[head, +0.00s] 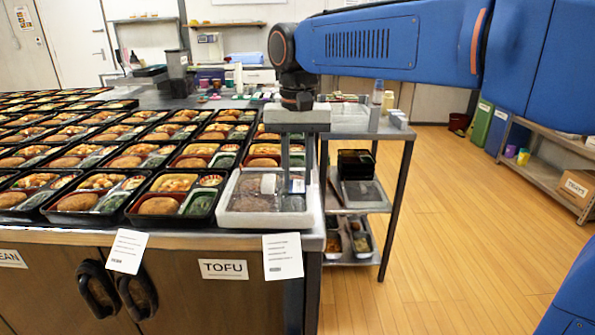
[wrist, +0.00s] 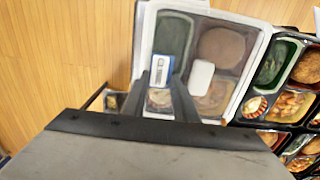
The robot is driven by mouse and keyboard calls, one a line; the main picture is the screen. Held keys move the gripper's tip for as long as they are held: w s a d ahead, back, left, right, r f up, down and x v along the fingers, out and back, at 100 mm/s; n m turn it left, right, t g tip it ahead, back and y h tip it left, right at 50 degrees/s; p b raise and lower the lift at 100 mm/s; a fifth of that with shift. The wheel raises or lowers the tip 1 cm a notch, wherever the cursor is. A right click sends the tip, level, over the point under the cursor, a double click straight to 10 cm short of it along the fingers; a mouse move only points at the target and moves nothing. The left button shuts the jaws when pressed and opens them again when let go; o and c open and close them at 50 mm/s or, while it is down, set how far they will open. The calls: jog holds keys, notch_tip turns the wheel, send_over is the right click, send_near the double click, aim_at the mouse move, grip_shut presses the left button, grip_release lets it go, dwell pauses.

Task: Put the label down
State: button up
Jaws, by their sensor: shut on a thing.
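My gripper (head: 296,190) reaches straight down over the near right corner tray. It is shut on a small white and blue label (wrist: 160,68), which also shows between the fingers in the head view (head: 297,186). In the wrist view my gripper (wrist: 168,88) covers part of the tray below. That tray (head: 240,217) has a white rim and a cover, with food compartments showing through. A small blank white rectangle (wrist: 201,76) lies on the cover. I cannot tell whether the held label touches the cover.
Rows of black bento trays (head: 100,215) fill the counter to the left. Two paper slips (head: 127,251) (head: 283,257) and a TOFU sign (head: 224,269) are on the counter's front. A metal cart (head: 345,125) stands to the right.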

aim_at(298, 183)
jog(key=shift+f, duration=0.1)
jog(key=o, duration=1)
notch_tip(298, 183, up, 12)
jog(key=s+d+f+t, duration=0.1)
jog(key=s+d+f, duration=0.35)
jog(key=d, duration=0.45)
jog(key=s+d+f+t, duration=0.1)
jog(key=s+d+f, duration=0.3)
jog(key=d+f, duration=0.3)
jog(key=s+d+f+t, duration=0.1)
jog(key=s+d+f, duration=0.4)
jog(key=f, duration=0.3)
jog(key=s+d+f+t, duration=0.1)
jog(key=s+d+f, duration=0.5)
jog(key=f, duration=0.3)
jog(key=shift+s+f+t, duration=0.15)
jog(key=shift+s+t, duration=0.25)
jog(key=shift+s, duration=0.2)
